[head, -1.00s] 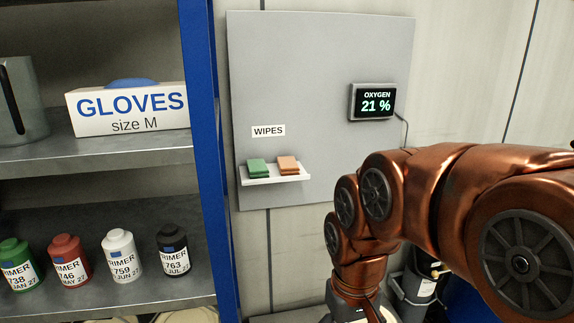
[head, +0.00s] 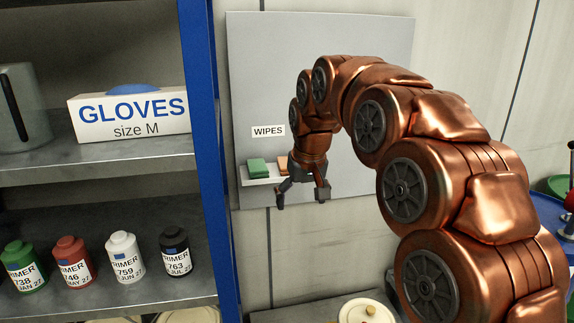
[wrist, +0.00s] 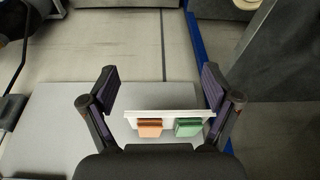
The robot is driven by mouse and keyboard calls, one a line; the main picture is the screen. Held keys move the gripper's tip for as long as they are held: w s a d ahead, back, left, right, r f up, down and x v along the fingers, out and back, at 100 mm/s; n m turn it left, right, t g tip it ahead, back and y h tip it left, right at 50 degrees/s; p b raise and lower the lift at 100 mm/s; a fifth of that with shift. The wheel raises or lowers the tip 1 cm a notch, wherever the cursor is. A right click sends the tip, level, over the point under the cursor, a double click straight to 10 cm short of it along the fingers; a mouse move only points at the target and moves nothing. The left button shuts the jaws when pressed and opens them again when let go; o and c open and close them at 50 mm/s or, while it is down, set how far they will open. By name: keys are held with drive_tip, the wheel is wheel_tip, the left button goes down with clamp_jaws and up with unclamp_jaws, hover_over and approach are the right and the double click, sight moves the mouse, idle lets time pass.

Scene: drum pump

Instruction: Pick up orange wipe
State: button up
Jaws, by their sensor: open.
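The orange wipe (head: 282,165) lies on a small white wall shelf (head: 262,182), mostly hidden behind my gripper in the head view. In the wrist view the orange wipe (wrist: 150,129) shows whole, between my open fingers and nearer the left one. A green wipe (head: 257,168) lies beside it, and it also shows in the wrist view (wrist: 188,127). My gripper (head: 300,201) is open and empty, fingers pointing down, in front of the shelf. The wrist view shows the fingers (wrist: 160,88) spread wide, apart from the wipes.
A "WIPES" label (head: 268,131) is on the grey panel (head: 330,30) above the shelf. A blue rack post (head: 212,150) stands to the left, beside shelves with a gloves box (head: 130,112) and several primer bottles (head: 123,257). A pale lidded container (head: 366,312) is below.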

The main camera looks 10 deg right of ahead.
sight(282, 161)
drive_tip(key=w+r+t, duration=0.1)
drive_tip(key=w+r, duration=0.1)
drive_tip(key=w, duration=0.3)
drive_tip(key=w+d+r+t+p, duration=0.1)
drive_tip(key=w+r, duration=0.1)
drive_tip(key=w, duration=0.4)
drive_tip(key=w+r, duration=0.2)
drive_tip(key=w, duration=0.4)
drive_tip(key=shift+w+d+r+m+t+p, duration=0.15)
drive_tip(key=shift+d+r+m+t+p, duration=0.15)
drive_tip(key=shift+m+t+p, duration=0.1)
drive_tip(key=shift+p+x, duration=1.75)
drive_tip(key=shift+x, duration=2.1)
drive_tip(key=shift+d, duration=0.15)
drive_tip(key=c, duration=1)
